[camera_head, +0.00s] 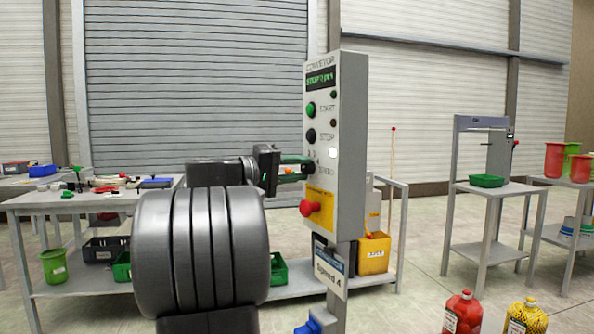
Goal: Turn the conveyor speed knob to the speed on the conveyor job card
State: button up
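The grey conveyor control box (348,140) stands on a post, with a green-lit display (320,79) reading "STOP" and further text too small to read. My gripper (303,168) reaches in from the left at the speed dial, below the STOP button. Its two fingers are apart, one above the other, with their tips at the panel face. The speed knob (309,167) is mostly hidden by the fingers; its pointer direction cannot be read. I cannot tell whether the fingers touch it. The job card (330,274) on the post below reads "Speed 4".
A green start button (311,109) and black stop button (310,135) sit above the dial. A red emergency button (309,207) on a yellow plate sticks out just below my gripper.

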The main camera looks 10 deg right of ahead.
jog(key=o, duration=0.4)
jog(key=shift+o, duration=0.2)
jog(key=shift+a, duration=0.1)
jog(key=p+v, duration=0.1)
jog(key=v, duration=1.2)
jog(key=shift+a+p, duration=0.3)
jog(key=shift+p, duration=0.1)
jog(key=shift+s+d+f, duration=0.1)
jog(key=b+x, duration=0.1)
jog(key=x, duration=1.2)
jog(key=shift+d+b, duration=0.3)
jog(key=shift+b, duration=0.05)
